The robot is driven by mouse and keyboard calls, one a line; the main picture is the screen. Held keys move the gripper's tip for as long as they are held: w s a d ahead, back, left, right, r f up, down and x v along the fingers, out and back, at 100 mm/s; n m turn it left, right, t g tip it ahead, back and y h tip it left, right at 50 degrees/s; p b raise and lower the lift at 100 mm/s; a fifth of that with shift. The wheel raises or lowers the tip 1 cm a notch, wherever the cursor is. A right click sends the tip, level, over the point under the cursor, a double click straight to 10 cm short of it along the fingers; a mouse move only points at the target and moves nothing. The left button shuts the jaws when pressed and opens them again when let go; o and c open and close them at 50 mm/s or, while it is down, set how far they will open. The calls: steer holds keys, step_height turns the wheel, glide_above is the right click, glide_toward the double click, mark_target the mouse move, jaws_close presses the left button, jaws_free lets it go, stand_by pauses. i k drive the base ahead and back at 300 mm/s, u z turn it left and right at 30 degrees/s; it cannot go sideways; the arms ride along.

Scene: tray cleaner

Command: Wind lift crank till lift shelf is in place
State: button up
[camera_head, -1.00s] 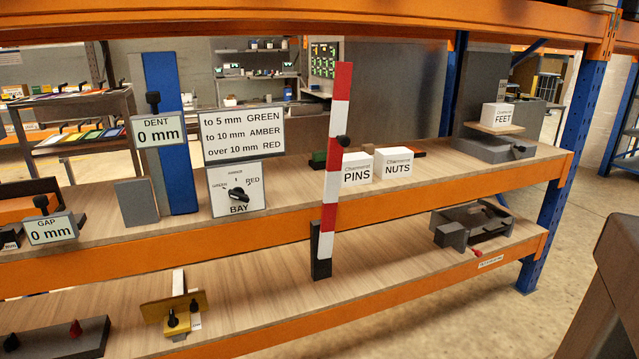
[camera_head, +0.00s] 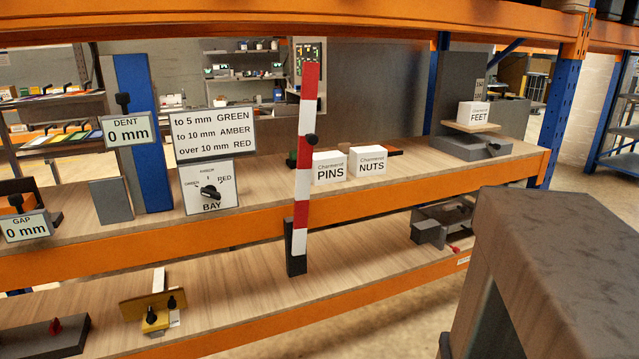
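What looks like the lift stands at the right end of the upper deck: a tall grey column (camera_head: 456,92) with a grey base (camera_head: 468,148). A small wooden lift shelf (camera_head: 471,127) sticks out from it, a little above the base, and carries a white FEET box (camera_head: 473,113). A small dark knob (camera_head: 493,147) on the base may be the lift crank; it is too small to tell. My gripper is not in view.
A red-and-white post (camera_head: 306,150) rises before the PINS (camera_head: 330,170) and NUTS (camera_head: 369,162) boxes. An orange beam (camera_head: 250,225) edges the upper deck.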

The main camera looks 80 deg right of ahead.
mark_target(491, 148)
steer(key=u, duration=0.75)
steer(key=k, duration=0.7)
steer(key=z, duration=2.8)
